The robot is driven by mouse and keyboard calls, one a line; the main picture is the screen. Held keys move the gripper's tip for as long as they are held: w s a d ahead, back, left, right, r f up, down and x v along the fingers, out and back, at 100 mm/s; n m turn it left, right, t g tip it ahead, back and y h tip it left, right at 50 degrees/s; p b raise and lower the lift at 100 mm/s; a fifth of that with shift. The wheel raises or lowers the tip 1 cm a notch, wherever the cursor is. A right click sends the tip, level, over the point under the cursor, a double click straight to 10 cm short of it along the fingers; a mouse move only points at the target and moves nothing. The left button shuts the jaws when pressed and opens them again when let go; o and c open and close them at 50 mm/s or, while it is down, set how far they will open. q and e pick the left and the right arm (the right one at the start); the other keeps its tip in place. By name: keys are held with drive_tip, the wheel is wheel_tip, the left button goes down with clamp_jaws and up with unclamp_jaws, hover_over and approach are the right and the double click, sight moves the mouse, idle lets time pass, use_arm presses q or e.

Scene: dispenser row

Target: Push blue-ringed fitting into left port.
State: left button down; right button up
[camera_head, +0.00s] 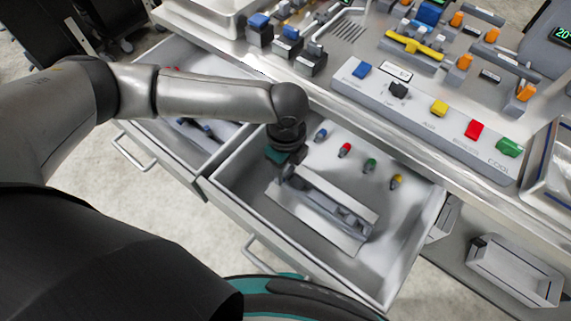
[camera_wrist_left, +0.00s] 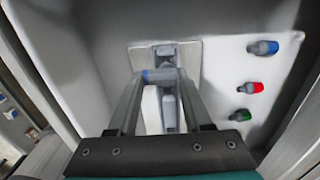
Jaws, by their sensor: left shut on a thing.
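The blue-ringed fitting (camera_wrist_left: 160,75) is a grey cylinder with a blue band at its left end in the left wrist view. It lies crosswise between the fingertips of my left gripper (camera_head: 288,172), which is shut on it. In the head view the fitting is hard to make out behind the gripper. A grey fixture (camera_head: 335,208) on a pale plate (camera_head: 283,204) lies in the open drawer, under and beyond the fingertips. I cannot tell whether the fitting touches the fixture. The left port is not clearly visible. My right gripper is not in view.
Blue (camera_head: 321,134), red (camera_head: 345,150), green (camera_head: 370,165) and yellow (camera_head: 396,181) capped pieces line the drawer's back. The drawer's front wall (camera_head: 290,252) and the counter edge (camera_head: 400,145) bound the space. The drawer floor right of the plate is clear.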

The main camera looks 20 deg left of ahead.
use_arm(q)
drive_tip(key=shift+f, duration=0.8)
drive_tip(key=shift+c, duration=1.2)
unclamp_jaws()
wheel_tip(320, 180, up, 15)
drive_tip(key=p, duration=0.3)
